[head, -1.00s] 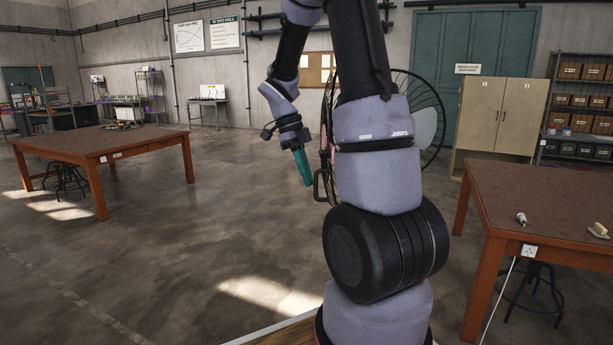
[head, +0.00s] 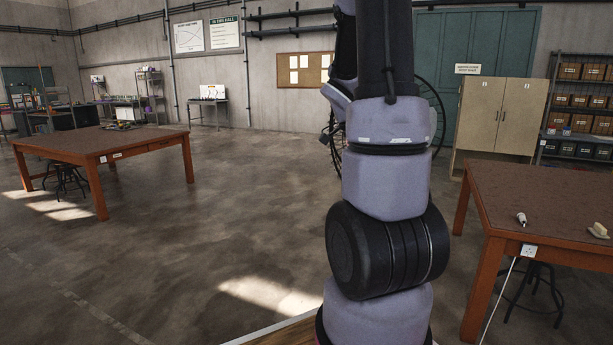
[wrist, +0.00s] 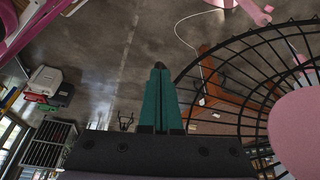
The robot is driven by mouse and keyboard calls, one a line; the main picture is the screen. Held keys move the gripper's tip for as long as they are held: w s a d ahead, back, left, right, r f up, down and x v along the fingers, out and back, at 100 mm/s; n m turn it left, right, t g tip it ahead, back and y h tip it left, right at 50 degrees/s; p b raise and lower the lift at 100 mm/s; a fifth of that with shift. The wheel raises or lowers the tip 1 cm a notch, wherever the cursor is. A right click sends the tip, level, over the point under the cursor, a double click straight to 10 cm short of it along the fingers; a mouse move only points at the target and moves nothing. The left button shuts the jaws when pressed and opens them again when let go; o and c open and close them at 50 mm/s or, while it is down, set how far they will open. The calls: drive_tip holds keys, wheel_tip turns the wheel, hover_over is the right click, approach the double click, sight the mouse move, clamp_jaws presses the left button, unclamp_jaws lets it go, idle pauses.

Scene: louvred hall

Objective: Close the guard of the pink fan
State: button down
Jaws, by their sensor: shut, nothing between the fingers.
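The pink fan stands mostly hidden behind my arm in the head view; only part of its dark round rim (head: 440,108) shows. In the wrist view a black wire guard (wrist: 240,62) with a large pink centre disc (wrist: 298,130) fills the right side. A pink curved part (wrist: 35,25) crosses the upper left corner. My gripper (wrist: 159,68) has teal fingers, pressed together and empty, pointing into the space between the pink part and the guard. The guard's wires run close to the right of the fingers; contact cannot be told. The gripper is hidden in the head view.
A brown worktable (head: 545,195) stands at the right, with a white socket and cable on its side. Another table (head: 110,145) is at the left. A beige cabinet (head: 497,115) stands behind.

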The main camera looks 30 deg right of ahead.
drive_tip(key=w+d+n+t, duration=0.25)
drive_tip(key=d+n, duration=0.55)
drive_tip(key=d, duration=1.9)
drive_tip(key=w+d+n+t, duration=0.1)
drive_tip(key=w+d+n, duration=0.2)
drive_tip(key=w+d, duration=0.3)
drive_tip(key=shift+w+d+n, duration=0.2)
drive_tip(key=shift+d+n, duration=0.2)
drive_tip(key=shift+d, duration=1)
drive_tip(key=shift+a+t, duration=0.1)
drive_tip(key=shift+t, duration=0.15)
